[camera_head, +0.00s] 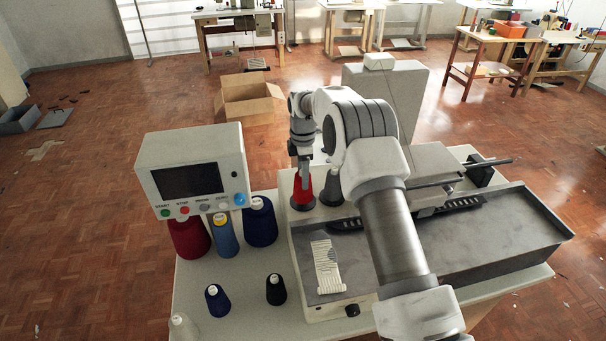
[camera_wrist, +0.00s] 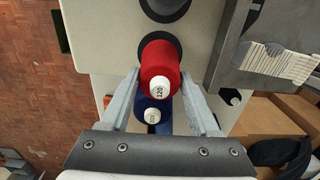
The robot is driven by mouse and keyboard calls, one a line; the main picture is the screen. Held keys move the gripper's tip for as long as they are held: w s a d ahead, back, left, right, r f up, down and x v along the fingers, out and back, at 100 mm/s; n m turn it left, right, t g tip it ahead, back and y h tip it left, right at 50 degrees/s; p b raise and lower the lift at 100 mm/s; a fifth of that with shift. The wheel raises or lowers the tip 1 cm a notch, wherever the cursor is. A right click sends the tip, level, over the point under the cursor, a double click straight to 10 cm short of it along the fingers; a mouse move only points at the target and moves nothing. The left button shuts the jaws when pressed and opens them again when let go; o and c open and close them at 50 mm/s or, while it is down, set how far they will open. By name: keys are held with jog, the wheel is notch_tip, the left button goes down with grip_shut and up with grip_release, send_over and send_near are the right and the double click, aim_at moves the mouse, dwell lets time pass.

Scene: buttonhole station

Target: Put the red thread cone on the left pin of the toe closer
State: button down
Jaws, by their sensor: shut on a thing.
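The red thread cone (camera_head: 303,191) stands upright over the left dark round base of the toe closer (camera_head: 297,228). In the wrist view the red cone (camera_wrist: 159,62), with a white top marked 120, is between the fingers. My gripper (camera_head: 303,178) is shut on it from above; its fingers also show in the wrist view (camera_wrist: 159,78). A dark grey cone (camera_head: 331,188) stands on the base just to the right. The left pin is hidden by the red cone. I cannot tell whether the cone is fully down.
A display box (camera_head: 190,170) stands at the left. Dark red (camera_head: 189,238), light blue (camera_head: 225,236) and dark blue (camera_head: 261,222) cones stand below it. Two small dark cones and a pale one are nearer. A grey tray (camera_head: 500,242) lies right; a cardboard box (camera_head: 248,100) is on the floor behind.

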jog(key=shift+f, duration=0.4)
jog(key=shift+c, duration=0.2)
grip_release()
notch_tip(320, 180, up, 17)
jog(key=shift+r+b, duration=0.2)
jog(key=shift+b, duration=0.15)
dwell(0.3)
